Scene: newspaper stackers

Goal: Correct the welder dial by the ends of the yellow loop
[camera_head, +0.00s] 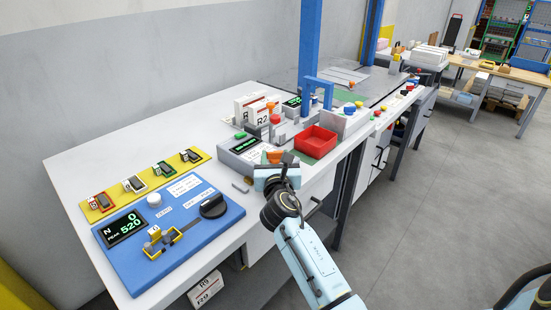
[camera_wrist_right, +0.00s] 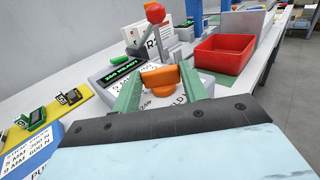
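The welder (camera_head: 240,152) is a grey box with a green-lit display (camera_wrist_right: 124,74) and an orange dial (camera_wrist_right: 159,77). The dial also shows in the head view (camera_head: 275,156), just beyond my right gripper. My right gripper (camera_wrist_right: 160,72) has its two green fingers apart, one on each side of the dial. I cannot tell whether they touch it. A yellow loop (camera_head: 165,240) sits at the small clamps on the blue tester board (camera_head: 180,265). Its ends are too small to make out. The tester display (camera_head: 122,228) reads N 0, peak 520. My left gripper is not in view.
A red tray (camera_head: 316,141) stands right of the welder. A red-topped lever (camera_wrist_right: 156,14) rises behind the dial. A yellow strip (camera_head: 140,184) with several small devices lies left. A black knob (camera_head: 213,206) is on the blue board. White table (camera_head: 110,155) is clear at back left.

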